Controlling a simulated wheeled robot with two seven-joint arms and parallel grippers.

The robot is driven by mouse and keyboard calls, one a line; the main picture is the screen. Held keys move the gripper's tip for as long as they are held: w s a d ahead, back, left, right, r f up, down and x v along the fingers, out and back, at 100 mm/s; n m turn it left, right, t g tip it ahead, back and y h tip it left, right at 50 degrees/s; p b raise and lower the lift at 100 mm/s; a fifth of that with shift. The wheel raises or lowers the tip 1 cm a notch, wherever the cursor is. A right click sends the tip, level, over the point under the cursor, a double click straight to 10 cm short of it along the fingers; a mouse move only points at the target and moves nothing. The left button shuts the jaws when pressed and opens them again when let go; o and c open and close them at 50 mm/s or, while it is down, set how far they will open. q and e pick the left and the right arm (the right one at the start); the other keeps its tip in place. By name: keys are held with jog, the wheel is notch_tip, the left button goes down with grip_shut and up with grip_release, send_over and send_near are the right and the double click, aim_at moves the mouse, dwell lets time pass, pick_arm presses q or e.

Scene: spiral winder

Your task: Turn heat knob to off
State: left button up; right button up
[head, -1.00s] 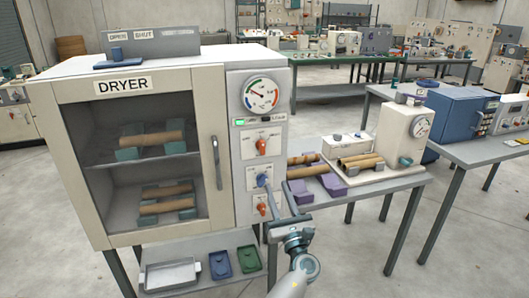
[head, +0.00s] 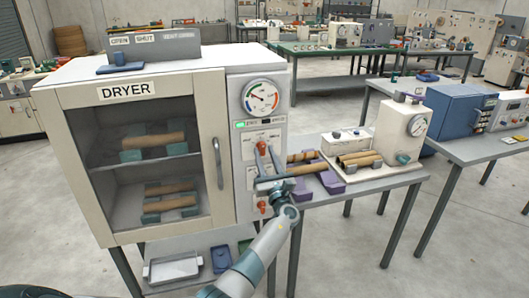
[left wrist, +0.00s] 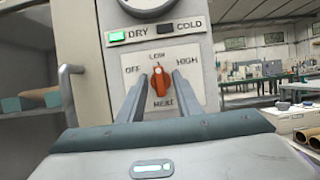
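The dryer (head: 52,150) is a cream cabinet with a control strip on its right side. The heat knob (left wrist: 160,86) is orange, with OFF at its left, LOW above and HIGH at its right; it appears upright, toward LOW. It also shows in the head view (head: 262,147), partly covered by my gripper. My left gripper (head: 264,158) is in front of the knob. In the left wrist view its two fingers (left wrist: 157,82) stand apart on either side of the knob, open. I cannot tell whether they touch it. My right gripper is not in view.
Above the knob are a lit green DRY lamp (left wrist: 118,36) and a dial gauge (head: 262,97). Another orange knob (head: 262,207) sits lower on the strip. The door handle (head: 217,163) is left of the strip. A side table (head: 390,185) with brown tubes stands at right.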

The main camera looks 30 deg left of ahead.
pick_arm(q)
jog(key=shift+w+a, duration=0.1)
jog(key=shift+a, duration=0.05)
grip_shut()
